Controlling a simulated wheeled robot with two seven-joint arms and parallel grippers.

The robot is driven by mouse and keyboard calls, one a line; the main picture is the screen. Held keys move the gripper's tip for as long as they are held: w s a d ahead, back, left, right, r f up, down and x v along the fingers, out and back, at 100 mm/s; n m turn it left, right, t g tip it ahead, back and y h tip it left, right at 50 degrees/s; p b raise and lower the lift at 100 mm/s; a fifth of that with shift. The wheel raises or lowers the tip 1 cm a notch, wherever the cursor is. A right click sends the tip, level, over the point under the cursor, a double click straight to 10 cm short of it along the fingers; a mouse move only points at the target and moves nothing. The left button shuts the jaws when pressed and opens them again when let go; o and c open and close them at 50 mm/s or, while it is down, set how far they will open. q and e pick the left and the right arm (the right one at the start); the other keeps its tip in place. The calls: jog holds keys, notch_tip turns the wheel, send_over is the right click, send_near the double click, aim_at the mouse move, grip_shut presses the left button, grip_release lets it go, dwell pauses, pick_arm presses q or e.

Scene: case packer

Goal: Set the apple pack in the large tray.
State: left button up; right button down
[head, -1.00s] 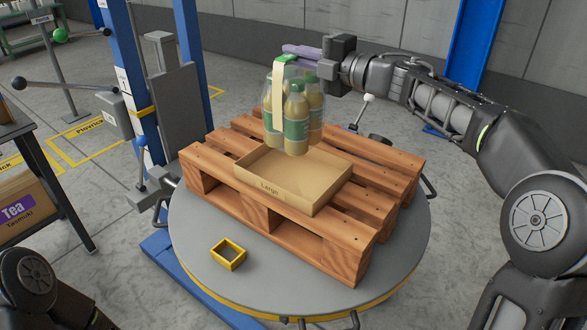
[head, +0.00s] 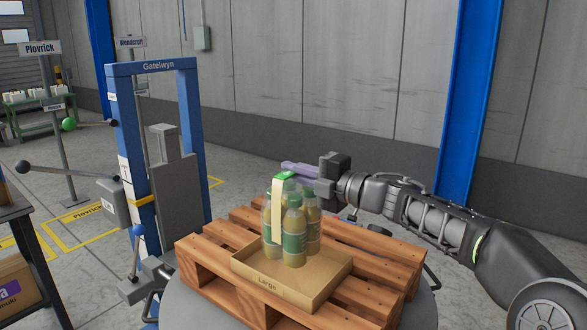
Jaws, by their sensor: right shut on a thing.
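The apple pack (head: 292,232) is a cluster of pale yellow-green bottles with green labels and a cream strap with a green top. My right gripper (head: 287,168) is shut on the top of its strap, with the arm reaching in from the right. The pack hangs upright within the outline of the large tray (head: 268,284), a shallow cardboard box marked "Large". The bottle bottoms look at or just above the tray floor; I cannot tell whether they touch. My left gripper is not in view.
The tray rests on a wooden pallet (head: 360,303) on a round grey turntable (head: 420,310). A blue frame marked "Gatelwyn" (head: 158,66) with a grey lever stands at the left. A dark table (head: 15,212) is at the left edge.

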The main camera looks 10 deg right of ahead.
aim_at(293, 188)
jog(key=shift+r, duration=0.3)
jog(key=shift+f+b, duration=0.9)
jog(key=shift+f, duration=1.65)
jog(key=shift+f, duration=0.1)
jog(key=c, duration=2)
grip_release()
jog(key=shift+f, duration=0.2)
jog(key=o, duration=0.4)
jog(key=shift+r, duration=0.1)
